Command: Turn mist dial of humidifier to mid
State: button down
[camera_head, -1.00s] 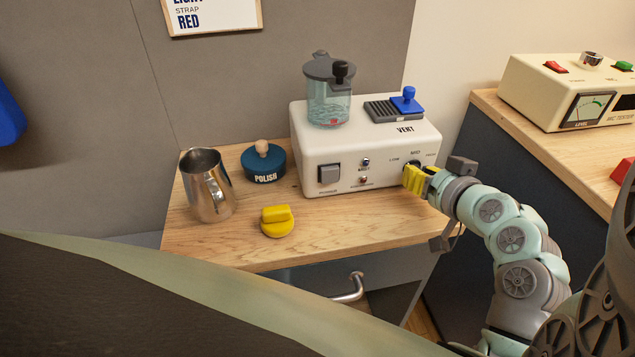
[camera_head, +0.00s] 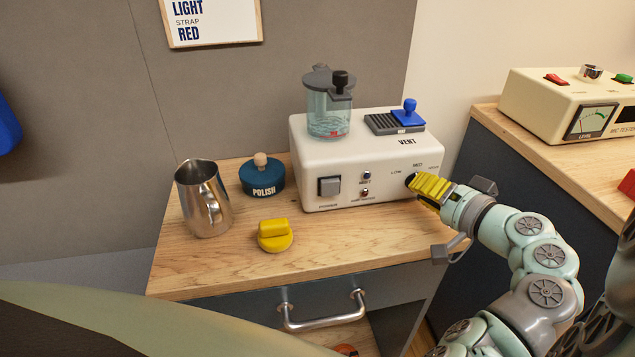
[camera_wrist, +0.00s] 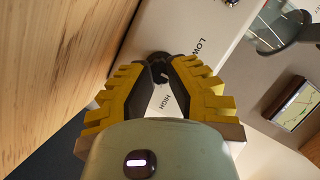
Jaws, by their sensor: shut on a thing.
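The humidifier (camera_head: 320,160) is a cream box on the wooden top, with a clear water tank (camera_head: 329,115) on it.
A metal pitcher (camera_head: 203,200), a blue POLISH tin (camera_head: 262,176) and a yellow knob-like piece (camera_head: 275,236) stand left of the humidifier. A drawer handle (camera_head: 322,318) sticks out below. A mic tester (camera_head: 560,105) stands on the right counter. The front right of the top is clear.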

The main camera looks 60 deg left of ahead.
jog(key=shift+f, duration=0.2)
dwell(0.3)
jog(key=c, duration=0.8)
grip_release()
jog(key=shift+r, duration=0.15)
jog(key=shift+v, duration=6)
